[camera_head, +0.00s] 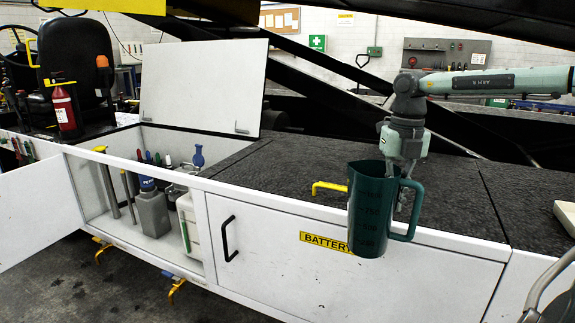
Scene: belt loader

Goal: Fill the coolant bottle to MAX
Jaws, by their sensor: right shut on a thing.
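My right gripper (402,196) is shut on a dark green measuring jug (368,215), at its rim and handle side. The jug hangs upright in front of the BATTERY door. Its contents cannot be seen. A white bottle with a green stripe (188,226), likely the coolant bottle, stands in the open compartment at left, partly hidden by the compartment's front frame. Its level and MAX mark cannot be read. A blue-topped part (198,156) shows above and behind it. My left gripper is not in view.
The compartment's lid (203,85) stands raised and its front door (38,215) is swung open to the left. A grey bottle (152,213) stands inside. A yellow handle (328,188) sits on the dark deck (300,165), which is mostly clear. A red extinguisher (65,110) is at far left.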

